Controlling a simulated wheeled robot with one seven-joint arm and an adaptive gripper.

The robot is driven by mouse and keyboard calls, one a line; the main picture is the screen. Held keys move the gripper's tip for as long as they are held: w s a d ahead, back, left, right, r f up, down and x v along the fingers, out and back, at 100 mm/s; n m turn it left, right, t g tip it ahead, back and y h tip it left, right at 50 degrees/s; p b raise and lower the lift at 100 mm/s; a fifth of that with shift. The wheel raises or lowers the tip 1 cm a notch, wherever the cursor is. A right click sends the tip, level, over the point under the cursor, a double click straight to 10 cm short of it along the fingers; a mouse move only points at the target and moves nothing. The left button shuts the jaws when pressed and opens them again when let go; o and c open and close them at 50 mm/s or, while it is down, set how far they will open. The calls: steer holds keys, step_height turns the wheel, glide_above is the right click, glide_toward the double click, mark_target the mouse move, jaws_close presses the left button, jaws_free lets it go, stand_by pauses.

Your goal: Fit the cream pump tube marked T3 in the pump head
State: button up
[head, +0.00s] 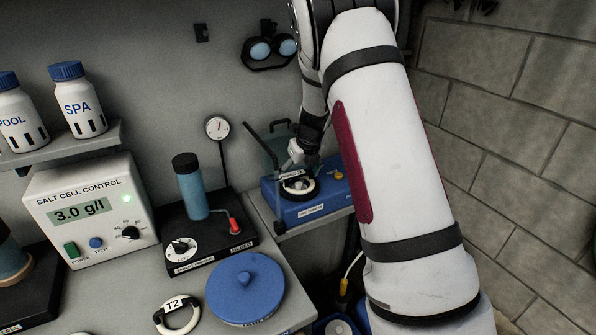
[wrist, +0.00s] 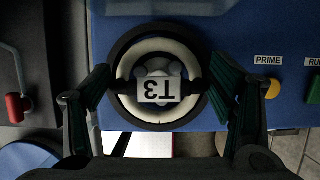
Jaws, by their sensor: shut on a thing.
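The cream pump tube marked T3 (wrist: 158,44) is a looped tube with dark ends and a white T3 tag, upside down in the wrist view. It also shows in the head view (head: 303,192). My gripper (wrist: 160,92) is shut on it, one finger at each side of the tag; it also shows in the head view (head: 298,163). The tube lies over the round black pump head (wrist: 117,60) of the blue pump (head: 325,205), roughly centred. I cannot tell whether it is seated or just above. A three-lobed pale rotor (wrist: 158,68) shows partly behind the tag.
A clear cover with a dark frame (head: 280,127) stands raised behind the pump. A yellow knob (wrist: 270,88) is beside the PRIME label. A second tube, T2 (head: 176,318), and a round blue lid (head: 245,287) lie on the bench. A red-handled valve (head: 234,225) stands left of the pump.

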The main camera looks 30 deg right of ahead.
steer(key=o, duration=1.3)
steer(key=shift+c, duration=0.2)
steer(key=shift+r+p, duration=0.3)
steer(key=shift+r, duration=0.25)
steer(key=v, duration=1.2)
steer(key=s+a+r+n+y, duration=0.1)
steer(key=s+a+r+n, duration=0.5)
steer(key=s+r+n, duration=0.15)
steer(key=s+a+r+n, duration=0.1)
steer(key=s+a+n, duration=0.2)
steer(key=s+n, duration=0.5)
steer(key=s+a+r+n, duration=0.1)
steer(key=s+a+n, duration=0.3)
steer(key=s+n, duration=0.5)
steer(key=s+a+r+n+h, duration=0.1)
steer(key=s+a+n, duration=0.2)
steer(key=s+n, duration=0.5)
steer(key=shift+s+a+n+t, duration=0.3)
steer(key=shift+s+n+t, duration=0.1)
steer(key=shift+n, duration=1.35)
